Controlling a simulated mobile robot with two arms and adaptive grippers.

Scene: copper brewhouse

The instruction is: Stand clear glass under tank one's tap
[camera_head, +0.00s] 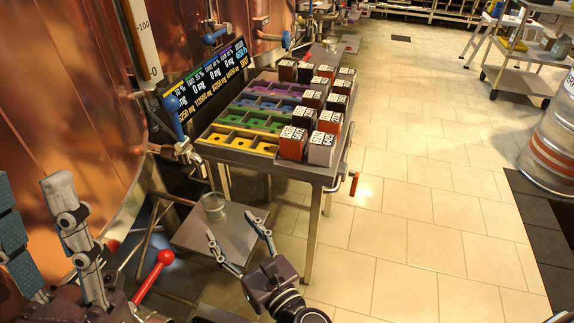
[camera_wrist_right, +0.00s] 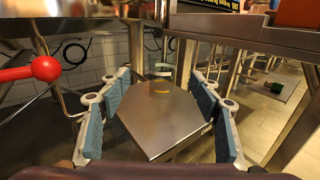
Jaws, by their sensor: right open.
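The clear glass (camera_head: 214,206) stands upright on a small metal platform (camera_head: 190,234) beside the copper tank. In the right wrist view the glass (camera_wrist_right: 161,86) stands toward the far end of the platform, in line between my fingers. A tap (camera_head: 184,150) with a blue handle comes out of the tank, above and a little left of the glass in the head view. My right gripper (camera_head: 232,227) is open and empty over the platform's near side, apart from the glass. My left gripper (camera_head: 32,184) is open and empty at the far left.
A metal table (camera_head: 325,170) with a coloured compartment tray and several labelled blocks stands behind and right of the platform. A red-knobbed lever (camera_head: 165,258) rises between my grippers. A keg (camera_head: 551,140) and a cart (camera_head: 520,72) stand right. The tiled floor between is clear.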

